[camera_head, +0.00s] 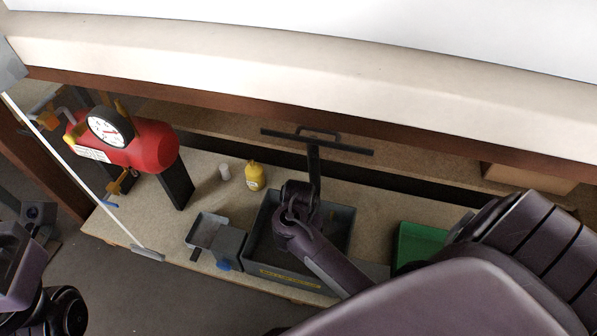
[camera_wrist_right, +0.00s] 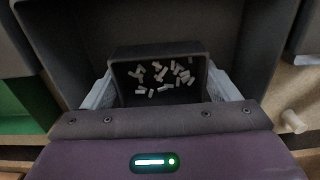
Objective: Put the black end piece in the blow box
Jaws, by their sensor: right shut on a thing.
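My right gripper (camera_wrist_right: 161,88) has its pale fingers on either side of a dark box-shaped piece (camera_wrist_right: 128,54), shut on it. Several small white pieces (camera_wrist_right: 160,73) show inside its outline. I cannot tell whether it is the black end piece. It is over the large grey box (camera_head: 338,232), which has a yellow label on its front; the box's inner wall also shows in the wrist view (camera_wrist_right: 75,40). In the head view my right wrist covers the box's middle and hides the held piece. My left arm shows at the lower left, with no clear gripper.
A green bin (camera_head: 418,240) stands right of the grey box. Small grey trays (camera_head: 207,229) stand left of it. A yellow bottle (camera_head: 255,178), a white cup (camera_head: 224,172) and a red tank with gauge (camera_head: 150,145) are further left. A black T-shaped bar (camera_head: 340,148) rises behind.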

